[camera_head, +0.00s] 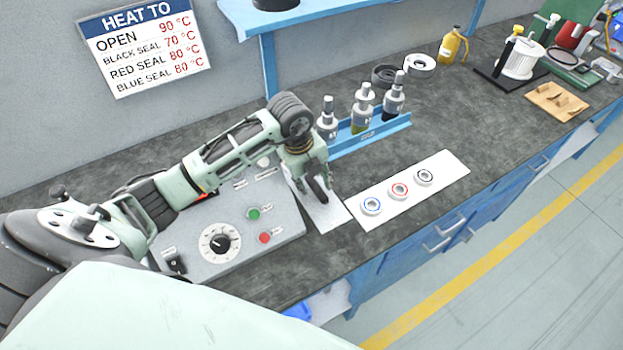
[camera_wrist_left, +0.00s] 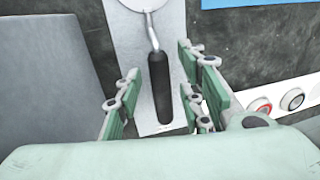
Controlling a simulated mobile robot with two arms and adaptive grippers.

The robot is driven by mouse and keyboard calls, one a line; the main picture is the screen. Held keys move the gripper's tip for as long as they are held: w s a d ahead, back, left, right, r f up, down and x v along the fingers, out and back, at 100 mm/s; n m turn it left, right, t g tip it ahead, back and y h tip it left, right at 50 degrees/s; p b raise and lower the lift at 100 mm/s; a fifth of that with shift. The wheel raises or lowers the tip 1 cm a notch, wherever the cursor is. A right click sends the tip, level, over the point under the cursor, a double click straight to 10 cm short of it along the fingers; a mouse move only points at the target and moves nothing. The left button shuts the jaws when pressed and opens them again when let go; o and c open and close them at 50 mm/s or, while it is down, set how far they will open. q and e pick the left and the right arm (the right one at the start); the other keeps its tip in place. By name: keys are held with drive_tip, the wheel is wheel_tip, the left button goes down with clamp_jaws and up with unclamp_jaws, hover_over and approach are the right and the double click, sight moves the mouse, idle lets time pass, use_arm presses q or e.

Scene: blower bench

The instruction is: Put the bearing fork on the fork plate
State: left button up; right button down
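The bearing fork shows in the left wrist view as a black handle (camera_wrist_left: 160,84) with a metal shank running to the top edge, where its far end is partly cut off. It lies over the pale fork plate (camera_wrist_left: 178,15); whether it rests flat on it I cannot tell. In the head view the fork plate (camera_head: 327,215) is beside the control panel, mostly behind my left gripper (camera_head: 314,186). The left gripper (camera_wrist_left: 160,84) is open, fingers on both sides of the handle, with gaps showing. My right gripper is not in view.
A control panel (camera_head: 225,265) with a dial and buttons lies left of the plate. A white strip (camera_head: 440,172) with blue, red and black ringed seals lies right. A blue rack (camera_head: 372,134) with several bottles stands behind.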

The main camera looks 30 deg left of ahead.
use_arm(q)
drive_tip(key=b+v, duration=0.1)
drive_tip(key=v, duration=1.1)
drive_tip(key=shift+r, duration=0.2)
drive_tip(key=shift+w, duration=0.1)
